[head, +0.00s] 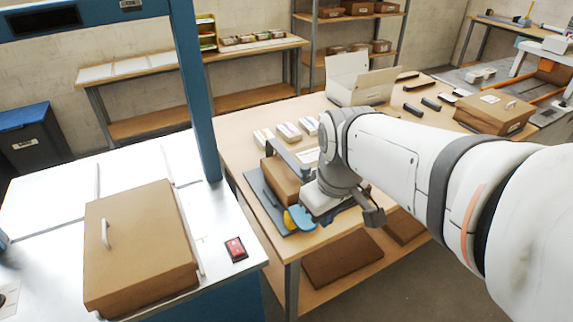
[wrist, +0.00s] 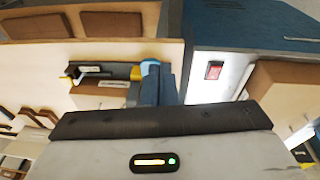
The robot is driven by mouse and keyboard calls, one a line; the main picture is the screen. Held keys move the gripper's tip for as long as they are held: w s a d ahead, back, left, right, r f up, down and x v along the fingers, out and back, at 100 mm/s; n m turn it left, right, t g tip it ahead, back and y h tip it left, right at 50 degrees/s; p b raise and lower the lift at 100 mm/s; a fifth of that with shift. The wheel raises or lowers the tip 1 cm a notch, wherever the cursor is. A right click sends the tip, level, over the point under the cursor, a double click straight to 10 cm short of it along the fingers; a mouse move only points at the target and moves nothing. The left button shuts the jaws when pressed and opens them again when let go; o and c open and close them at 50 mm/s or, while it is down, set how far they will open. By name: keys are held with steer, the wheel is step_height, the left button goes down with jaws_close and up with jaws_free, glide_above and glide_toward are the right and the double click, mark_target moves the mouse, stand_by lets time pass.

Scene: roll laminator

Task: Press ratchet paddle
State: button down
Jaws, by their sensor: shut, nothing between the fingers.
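A light-blue rounded piece (head: 301,217), which looks like the ratchet paddle, sits at the front of a grey base plate (head: 262,200) on the wooden table. A small yellow part (head: 288,221) is beside it. In the wrist view the light-blue piece (wrist: 149,66) shows just past my fingertips, with the yellow part (wrist: 107,72) to its left. My gripper (wrist: 159,70) is shut and empty, its dark blue fingers side by side. The fingertips appear at or very close to the light-blue piece; I cannot tell whether they touch. My wrist hides part of the device in the head view.
A brown carton (head: 282,180) stands on the plate behind. A metal-topped bench (head: 60,190) at left carries a handled carton (head: 140,245), a red switch (head: 236,249) and a blue frame (head: 195,90). An open white box (head: 360,80) stands farther back. Cartons lie below the table.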

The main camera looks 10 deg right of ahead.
steer(key=w+r+n+g, duration=0.1)
steer(key=w+n+g, duration=0.1)
steer(key=w+n, duration=0.55)
steer(key=n+g, duration=0.1)
steer(key=n, duration=0.9)
glide_above(308, 223)
steer(key=w, duration=0.1)
steer(key=shift+w+a+r+m, duration=0.1)
steer(key=shift+w+a+m, duration=0.05)
steer(key=shift+a+m, duration=0.1)
steer(key=f, duration=0.4)
steer(key=f+p, duration=0.1)
steer(key=f, duration=0.4)
steer(key=s+f, duration=0.1)
steer(key=f, duration=0.4)
steer(key=shift+s+d, duration=0.1)
steer(key=shift+d, duration=0.1)
